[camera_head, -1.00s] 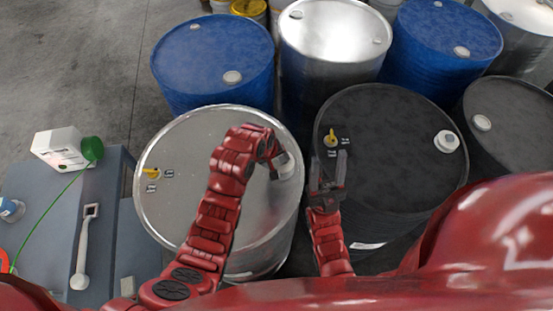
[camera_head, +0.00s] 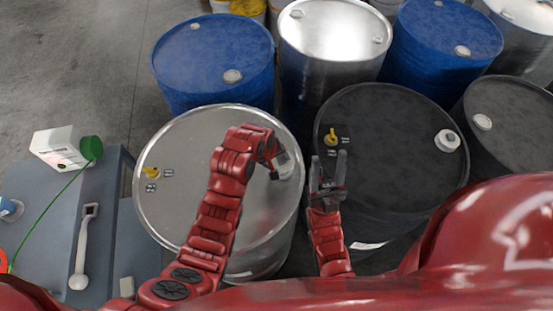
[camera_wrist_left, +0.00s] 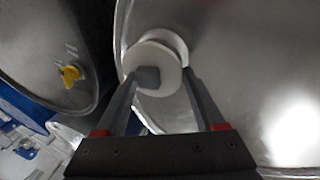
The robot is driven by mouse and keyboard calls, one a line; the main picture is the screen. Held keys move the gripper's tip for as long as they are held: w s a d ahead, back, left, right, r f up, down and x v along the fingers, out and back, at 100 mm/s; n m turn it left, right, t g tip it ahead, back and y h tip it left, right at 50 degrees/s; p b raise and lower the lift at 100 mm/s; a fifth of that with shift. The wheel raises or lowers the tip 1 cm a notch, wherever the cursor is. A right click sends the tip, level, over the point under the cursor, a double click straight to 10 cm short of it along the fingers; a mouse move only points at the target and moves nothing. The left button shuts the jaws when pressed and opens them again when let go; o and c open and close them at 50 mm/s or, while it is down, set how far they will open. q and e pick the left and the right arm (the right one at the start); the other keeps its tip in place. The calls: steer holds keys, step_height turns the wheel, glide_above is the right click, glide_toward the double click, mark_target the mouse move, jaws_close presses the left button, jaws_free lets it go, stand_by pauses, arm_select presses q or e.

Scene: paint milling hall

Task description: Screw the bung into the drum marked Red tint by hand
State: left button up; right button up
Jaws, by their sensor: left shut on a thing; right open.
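My left gripper (camera_head: 275,166) is over the right side of the bare silver drum (camera_head: 185,208), shut on a white round bung (camera_head: 285,168). In the left wrist view the bung (camera_wrist_left: 152,62) sits between the two fingers, with a grey block at its middle. A white ring shows just behind it at the drum top; I cannot tell whether the bung is seated in it. The drum's small labels (camera_head: 168,172) are too small to read. My right gripper (camera_head: 328,168) is open and empty at the near left edge of the black drum (camera_head: 390,180).
A yellow tap (camera_head: 152,172) is on the silver drum, another (camera_head: 331,137) on the black drum beside my right gripper. The black drum has a white cap (camera_head: 447,141). Blue drums (camera_head: 205,60) stand behind. A grey bench (camera_head: 50,215) with a white wrench-like tool (camera_head: 82,250) is at left.

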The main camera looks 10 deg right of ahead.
arm_select(q)
steer(key=shift+f+b, duration=0.5)
steer(key=shift+f, duration=0.4)
steer(key=o, duration=1.4)
steer(key=shift+c, duration=0.2)
steer(key=shift+s+a+r+b, duration=0.1)
steer(key=shift+r+b, duration=0.3)
steer(key=shift+r, duration=0.15)
steer(key=v, duration=0.5)
steer(key=shift+a+r, duration=0.1)
steer(key=shift+r, duration=0.1)
steer(key=p+v, duration=0.8)
steer(key=v, duration=0.2)
steer(key=shift+s+a+r, duration=0.2)
steer(key=shift+r, duration=0.1)
